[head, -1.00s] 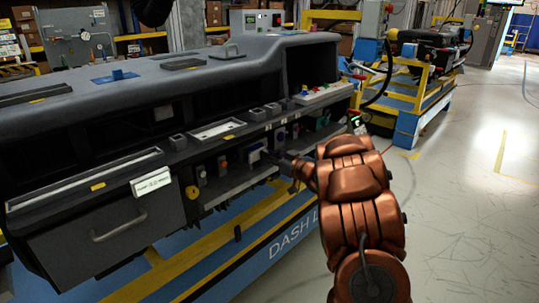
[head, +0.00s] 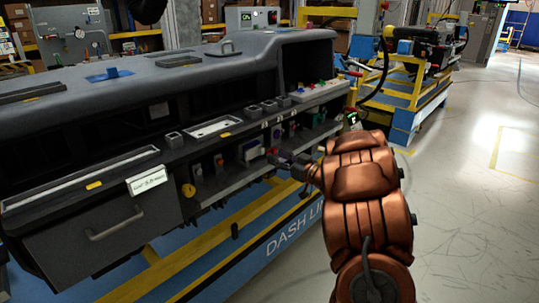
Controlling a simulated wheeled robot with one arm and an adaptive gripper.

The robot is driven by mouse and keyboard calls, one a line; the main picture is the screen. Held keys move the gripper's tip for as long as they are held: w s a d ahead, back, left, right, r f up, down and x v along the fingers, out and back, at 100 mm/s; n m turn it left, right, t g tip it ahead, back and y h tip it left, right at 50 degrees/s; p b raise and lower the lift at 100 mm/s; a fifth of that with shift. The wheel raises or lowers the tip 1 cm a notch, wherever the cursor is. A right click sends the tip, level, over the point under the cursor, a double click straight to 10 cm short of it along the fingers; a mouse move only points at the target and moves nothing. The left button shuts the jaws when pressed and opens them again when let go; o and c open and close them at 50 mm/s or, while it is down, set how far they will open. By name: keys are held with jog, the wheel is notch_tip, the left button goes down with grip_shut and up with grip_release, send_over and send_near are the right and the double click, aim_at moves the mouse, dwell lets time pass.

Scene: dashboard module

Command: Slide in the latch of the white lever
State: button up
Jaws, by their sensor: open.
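A white-faced part with blue on it (head: 252,151) is mounted on the lower shelf of the dashboard module (head: 150,95). It may carry the white lever, but the lever and its latch are too small to make out. My gripper (head: 275,162) is at the shelf's front, just right of this part. It is dark and small in the head view, with its fingers pointing left toward the shelf. It is open, and I see nothing held in it. I cannot tell whether it touches anything.
Other small controls line the shelf, including a yellow knob (head: 189,190) and a red part (head: 276,132). A drawer with a grey handle (head: 115,222) is at the left. A blue and yellow stand (head: 265,235) is underneath. Open floor (head: 470,220) lies to the right.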

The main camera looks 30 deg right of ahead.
jog(key=v, duration=0.6)
dwell(0.5)
